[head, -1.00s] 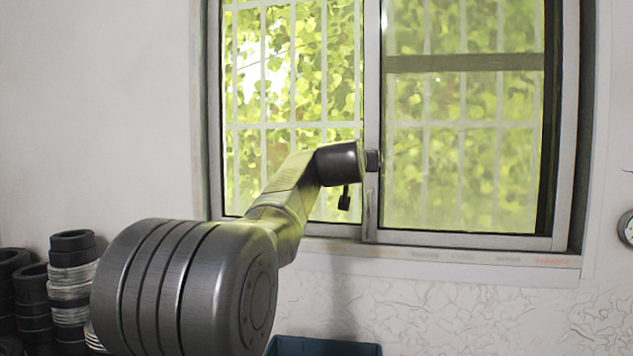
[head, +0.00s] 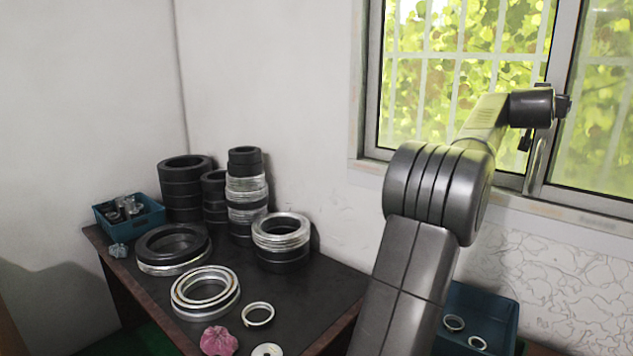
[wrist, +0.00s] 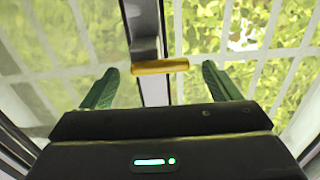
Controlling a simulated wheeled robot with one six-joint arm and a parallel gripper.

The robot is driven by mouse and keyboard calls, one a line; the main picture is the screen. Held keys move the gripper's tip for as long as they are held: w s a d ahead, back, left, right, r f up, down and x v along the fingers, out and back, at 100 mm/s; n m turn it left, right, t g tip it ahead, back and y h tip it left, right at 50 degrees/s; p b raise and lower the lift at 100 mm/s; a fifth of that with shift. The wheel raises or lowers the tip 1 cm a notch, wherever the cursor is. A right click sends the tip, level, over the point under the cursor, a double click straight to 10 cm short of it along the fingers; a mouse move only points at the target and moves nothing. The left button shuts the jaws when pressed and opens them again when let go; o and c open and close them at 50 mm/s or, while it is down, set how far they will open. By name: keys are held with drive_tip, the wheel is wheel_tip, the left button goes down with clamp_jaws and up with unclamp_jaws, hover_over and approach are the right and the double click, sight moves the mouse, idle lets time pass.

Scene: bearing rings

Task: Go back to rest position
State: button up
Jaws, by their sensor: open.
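My gripper (wrist: 160,85) is open, its two green fingers spread wide in the wrist view. No ring is between them. A short golden bar (wrist: 160,66) shows between the fingers, in front of the window's middle frame; I cannot tell what it belongs to or how far off it is. In the head view my arm is raised at the right, its wrist in front of the window (head: 460,70). The fingers cannot be made out there.
A dark table (head: 316,300) at the left bears several stacked black and silver rings (head: 246,195), a small blue bin (head: 150,218) and a pink cloth (head: 218,341). A blue crate (head: 497,300) with rings in it stands low behind my arm. The wall is behind.

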drive_tip(key=shift+w+d, duration=0.25)
drive_tip(key=shift+w, duration=0.1)
drive_tip(key=shift+s, duration=0.1)
